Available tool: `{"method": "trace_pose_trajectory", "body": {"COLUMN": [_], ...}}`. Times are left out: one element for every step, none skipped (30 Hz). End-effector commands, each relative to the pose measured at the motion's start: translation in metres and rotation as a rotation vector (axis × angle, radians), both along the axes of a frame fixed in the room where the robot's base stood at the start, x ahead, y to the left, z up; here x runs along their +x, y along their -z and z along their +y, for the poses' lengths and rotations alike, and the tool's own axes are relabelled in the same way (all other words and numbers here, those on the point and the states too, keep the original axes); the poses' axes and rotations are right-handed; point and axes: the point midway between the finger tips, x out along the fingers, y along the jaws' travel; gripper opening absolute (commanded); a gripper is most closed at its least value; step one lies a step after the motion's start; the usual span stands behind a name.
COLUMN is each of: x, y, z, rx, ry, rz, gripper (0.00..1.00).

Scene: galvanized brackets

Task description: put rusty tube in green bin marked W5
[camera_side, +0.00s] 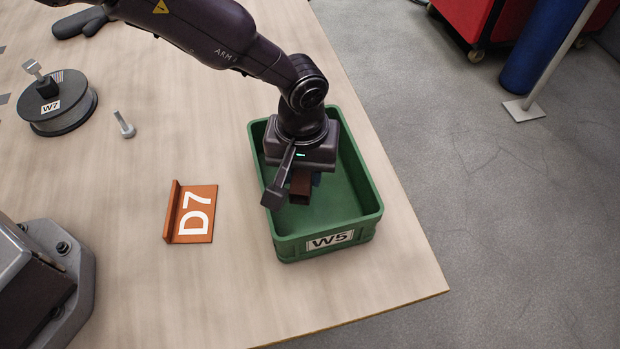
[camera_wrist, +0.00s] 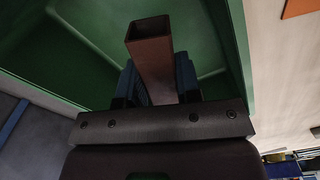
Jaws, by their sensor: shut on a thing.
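The rusty tube (camera_side: 301,187) is a brown square hollow tube, held between the fingers of my gripper (camera_side: 303,183). In the wrist view the tube (camera_wrist: 152,58) stands out from between the two dark blue fingers of my gripper (camera_wrist: 158,83), with its open end showing. The green bin (camera_side: 341,236) carries a white label W5 on its front wall and stands near the table's right edge. My gripper and the tube are over the bin, within its outline. I cannot tell whether the tube touches the bin floor. The bin wall also shows in the wrist view (camera_wrist: 232,50).
An orange bracket (camera_side: 196,213) marked D7 lies left of the bin. A bolt (camera_side: 124,125) and a round dark weight (camera_side: 62,111) marked W7 lie further left. A grey machine base (camera_side: 75,262) is at lower left. The table between bracket and bin is clear.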

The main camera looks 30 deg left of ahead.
Motion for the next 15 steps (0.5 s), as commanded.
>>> {"method": "trace_pose_trajectory", "body": {"x": [0.003,0.004,0.005,0.006,0.007,0.01,0.009,0.009,0.009,0.009,0.009,0.009,0.009,0.009,0.009], "y": [0.004,0.005,0.007,0.009,0.011,0.016,0.02,0.025,0.031,0.035,0.038,0.041,0.043,0.043,0.044], "z": [-0.002,-0.003,-0.003,-0.004,-0.005,-0.007,-0.007,-0.007,-0.007,-0.007,-0.007,-0.007,-0.007,-0.007,-0.007], "rx": [0.0,0.0,0.0,0.0,0.0,0.001,0.001,0.001,0.001,0.001,0.001,0.0,-0.001,-0.002,-0.001], "ry": [0.0,0.0,0.0,0.0,-0.001,-0.001,-0.001,-0.001,-0.001,-0.001,-0.001,-0.001,-0.001,-0.001,-0.001], "rz": [0.0,0.0,0.0,0.0,0.0,0.001,0.002,0.002,0.001,0.002,0.002,0.001,0.0,-0.001,-0.002], "gripper": [0.06,0.06,0.06,0.06,0.06,0.06,0.06,0.06,0.06,0.06,0.06,0.06,0.06,0.06,0.06]}}
